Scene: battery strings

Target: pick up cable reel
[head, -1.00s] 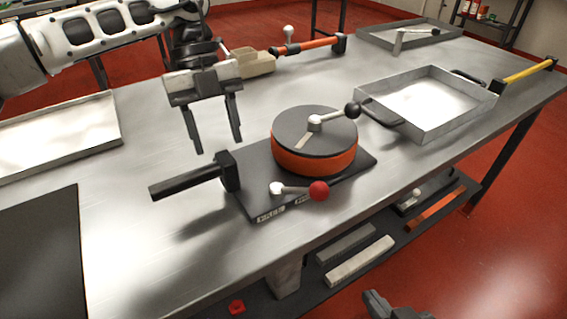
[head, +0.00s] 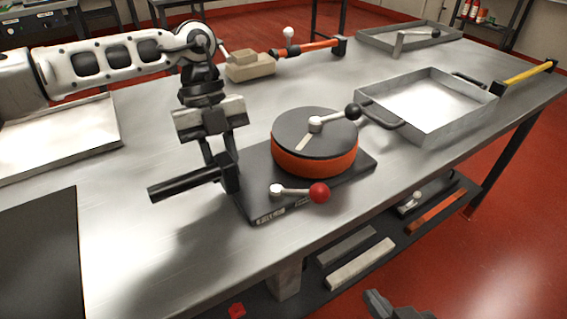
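The likely cable reel is a round drum (head: 314,150) with a black top and orange side, lying flat on a dark base plate (head: 355,174) on the metal table. A lever with a black knob (head: 352,111) lies across its top. My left gripper (head: 222,160) is left of the drum, pointing down, fingers apart. Its fingertips are at the upright black block (head: 228,174) of a black bar handle (head: 184,187); whether they touch it is unclear. The drum is apart from the gripper. My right gripper (head: 385,303) shows only partly at the bottom edge; its opening is unclear.
A lever with a red knob (head: 319,192) is on the front of the base plate. A metal tray (head: 436,130) stands right of the drum. A beige block (head: 250,68) and an orange bar (head: 308,47) lie behind.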

